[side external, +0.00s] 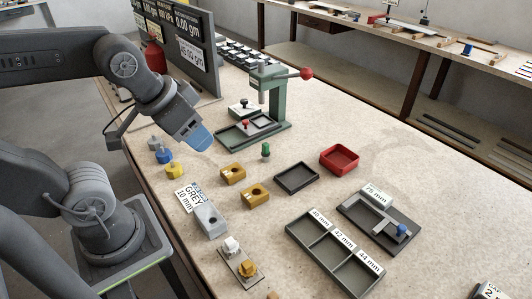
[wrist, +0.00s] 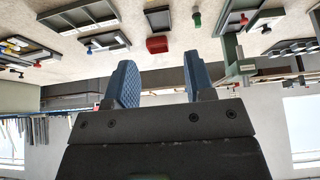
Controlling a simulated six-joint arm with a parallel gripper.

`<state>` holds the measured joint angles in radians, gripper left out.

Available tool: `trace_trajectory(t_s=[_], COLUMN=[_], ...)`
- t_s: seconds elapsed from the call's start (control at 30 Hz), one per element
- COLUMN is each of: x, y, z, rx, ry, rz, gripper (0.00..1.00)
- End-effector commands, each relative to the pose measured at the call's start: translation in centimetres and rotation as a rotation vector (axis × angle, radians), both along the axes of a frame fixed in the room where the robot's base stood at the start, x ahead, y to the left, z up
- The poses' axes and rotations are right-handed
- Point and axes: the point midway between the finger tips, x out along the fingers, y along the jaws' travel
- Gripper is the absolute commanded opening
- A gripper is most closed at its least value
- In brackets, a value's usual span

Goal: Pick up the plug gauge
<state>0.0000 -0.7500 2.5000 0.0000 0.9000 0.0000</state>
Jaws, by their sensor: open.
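A small upright piece with a green knob (side external: 266,149), which looks like the plug gauge, stands on the bench right of my gripper in the side view. A green piece (wrist: 197,19) also shows near the top of the wrist view. My gripper (side external: 199,139) has blue fingers and hangs over the bench's left part, tilted. In the wrist view my gripper's two fingers (wrist: 158,62) stand apart with nothing between them. The gripper is clear of the green piece. Its exact height above the bench is hard to tell.
A green press (side external: 276,105) with a red-knobbed lever stands behind the green piece. Two brass blocks (side external: 255,195), a black tray (side external: 297,178) and a red bin (side external: 339,158) lie nearby. A three-compartment tray (side external: 328,250) is at the front.

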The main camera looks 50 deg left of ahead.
Motion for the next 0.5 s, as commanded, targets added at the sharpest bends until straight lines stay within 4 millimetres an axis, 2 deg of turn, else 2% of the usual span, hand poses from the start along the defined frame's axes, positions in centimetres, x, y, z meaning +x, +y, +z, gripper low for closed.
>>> trace_trajectory(t_s=[0.17, 0.27, 0.37, 0.5], x=[0.3, 1.6, 4.0, 8.6], y=[0.1, 0.4, 1.0, 2.4], z=[0.1, 0.6, 1.1, 1.3], rx=[0.011, 0.054, 0.129, 0.239], ry=[0.007, 0.038, 0.094, 0.19], rz=[-0.016, -0.089, -0.233, -0.506], gripper=[0.49, 0.49, 0.49, 0.49])
